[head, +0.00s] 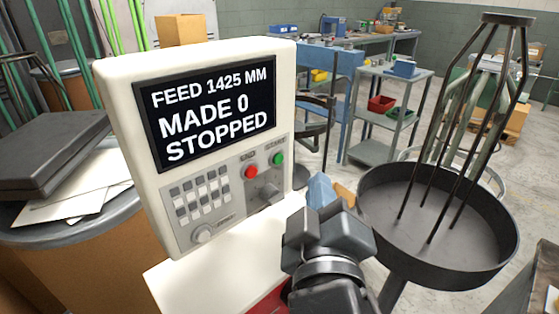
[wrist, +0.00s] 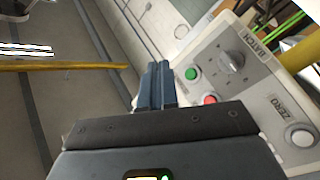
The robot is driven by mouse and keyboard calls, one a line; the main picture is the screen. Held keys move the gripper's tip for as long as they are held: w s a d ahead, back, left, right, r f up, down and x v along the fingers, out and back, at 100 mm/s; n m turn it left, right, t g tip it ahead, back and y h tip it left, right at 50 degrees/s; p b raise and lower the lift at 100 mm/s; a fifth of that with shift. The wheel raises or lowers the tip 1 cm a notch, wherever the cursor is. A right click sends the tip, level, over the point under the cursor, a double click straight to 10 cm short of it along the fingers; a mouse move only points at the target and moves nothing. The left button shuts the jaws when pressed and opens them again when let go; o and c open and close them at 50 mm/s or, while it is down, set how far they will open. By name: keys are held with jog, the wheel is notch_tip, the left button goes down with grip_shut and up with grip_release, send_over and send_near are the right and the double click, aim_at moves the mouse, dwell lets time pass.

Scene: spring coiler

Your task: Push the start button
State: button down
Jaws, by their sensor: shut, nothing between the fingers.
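The control panel (head: 222,198) is on a cream machine housing in the head view. Its green button (head: 278,159), under a small blurred label, sits at the panel's upper right, and a red button (head: 251,172) is to its left. In the wrist view the green button (wrist: 192,74) is just right of my fingertips, with the red button (wrist: 210,99) below it. My gripper (head: 320,188) is shut and empty, to the right of the panel. It also shows in the wrist view (wrist: 157,68), and I see no contact with a button.
The screen (head: 210,108) reads FEED 1425 MM, MADE 0, STOPPED. A selector knob (wrist: 231,62) and a white ZERO button (wrist: 301,136) share the panel. A round black pan with upright rods (head: 440,250) stands at right. A drum (head: 70,265) stands at left.

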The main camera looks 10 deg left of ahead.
jog(key=shift+w+a+b, duration=0.2)
jog(key=shift+w+a, duration=0.55)
jog(key=shift+a, duration=0.2)
jog(key=shift+w+a+b, duration=0.2)
jog(key=shift+w+a, duration=0.5)
jog(key=shift+a, duration=0.2)
jog(key=shift+w+a, duration=0.15)
dwell(0.7)
jog(key=shift+w+a, duration=0.1)
jog(key=shift+a, duration=0.1)
jog(key=shift+w+a, duration=0.25)
jog(key=shift+a, duration=0.05)
dwell(0.7)
jog(key=shift+d, duration=0.1)
jog(key=shift+s+d, duration=0.5)
jog(key=shift+d, duration=0.05)
dwell(0.4)
jog(key=s+d, duration=0.1)
jog(key=d, duration=0.1)
jog(key=s+d+p, duration=0.1)
jog(key=s+d, duration=0.1)
dwell(0.3)
